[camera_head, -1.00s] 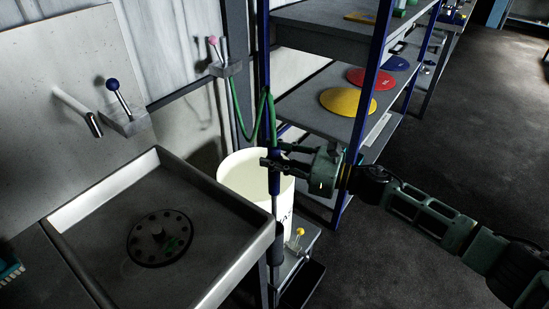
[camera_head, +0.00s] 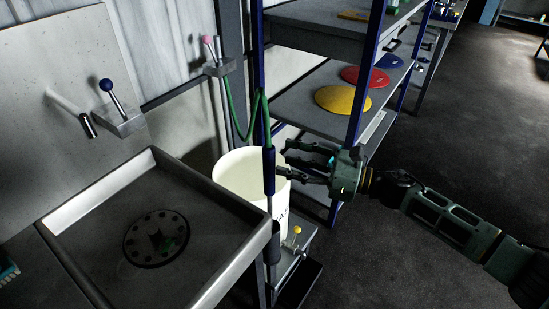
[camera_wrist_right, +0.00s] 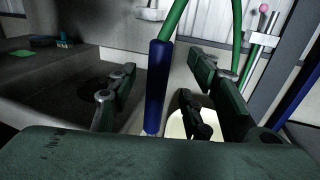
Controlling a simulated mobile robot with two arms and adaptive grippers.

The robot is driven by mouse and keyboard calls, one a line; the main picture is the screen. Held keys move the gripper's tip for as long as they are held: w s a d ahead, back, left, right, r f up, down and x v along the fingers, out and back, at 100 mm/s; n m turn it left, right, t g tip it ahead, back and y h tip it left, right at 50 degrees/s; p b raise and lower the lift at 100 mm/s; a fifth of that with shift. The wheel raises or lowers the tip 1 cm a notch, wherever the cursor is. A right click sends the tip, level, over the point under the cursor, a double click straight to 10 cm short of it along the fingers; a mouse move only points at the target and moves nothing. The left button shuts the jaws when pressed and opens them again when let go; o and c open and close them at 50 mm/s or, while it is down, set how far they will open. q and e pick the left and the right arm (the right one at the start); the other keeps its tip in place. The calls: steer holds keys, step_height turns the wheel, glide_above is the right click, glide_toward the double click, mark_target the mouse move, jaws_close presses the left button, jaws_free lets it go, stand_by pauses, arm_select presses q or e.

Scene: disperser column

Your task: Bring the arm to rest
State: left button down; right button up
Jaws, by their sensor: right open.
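My right gripper (camera_head: 284,160) is open beside the blue-handled wand (camera_head: 269,171), which has a green hose (camera_head: 242,134) and stands upright at the white bucket (camera_head: 233,170). In the head view the fingers are to the right of the handle. In the right wrist view the blue handle (camera_wrist_right: 156,82) stands beyond the spread fingers (camera_wrist_right: 160,100), and nothing is seen gripped. Part of the bucket shows behind the fingers. My left gripper is out of view.
A metal sink (camera_head: 98,267) with a round drain (camera_head: 156,239) fills the left. A blue-knob lever (camera_head: 112,96) and a pink-knob lever (camera_head: 213,52) are at the wall. A shelf (camera_head: 310,90) holds yellow, red and blue discs. Open floor (camera_head: 470,140) lies at right.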

steer(key=v, duration=0.6)
steer(key=w+d+f+m+t+h, duration=0.3)
steer(key=f+m, duration=0.5)
steer(key=m, duration=0.1)
steer(key=w+d+f+m+t+h, duration=0.3)
steer(key=d+f+m+t, duration=0.1)
steer(key=f+m, duration=0.45)
steer(key=s+d+f+m+g+h, duration=0.1)
steer(key=s+d+f+m+h, duration=0.15)
steer(key=f+m, duration=0.4)
steer(key=s+d+f+m+h, duration=0.2)
steer(key=s+f+m, duration=0.15)
steer(key=f, duration=0.55)
steer(key=s+d+f+m+g+h, duration=0.1)
steer(key=s+d+f+m+h, duration=0.2)
steer(key=f, duration=0.5)
steer(key=s+d+f+m+g+h, duration=0.1)
steer(key=s+f+m+g+h, duration=0.25)
steer(key=s+f+m, duration=1.05)
steer(key=s+a+f+m+g, duration=0.1)
steer(key=s+f+g, duration=0.1)
steer(key=s, duration=0.8)
steer(key=s+a+f+m+g, duration=0.1)
steer(key=s+f, duration=0.3)
steer(key=s, duration=0.7)
steer(key=s+a+f+m+g, duration=0.1)
steer(key=s+f+g, duration=0.2)
steer(key=s, duration=0.8)
steer(key=shift+f+g, duration=0.4)
steer(key=shift+g, duration=0.05)
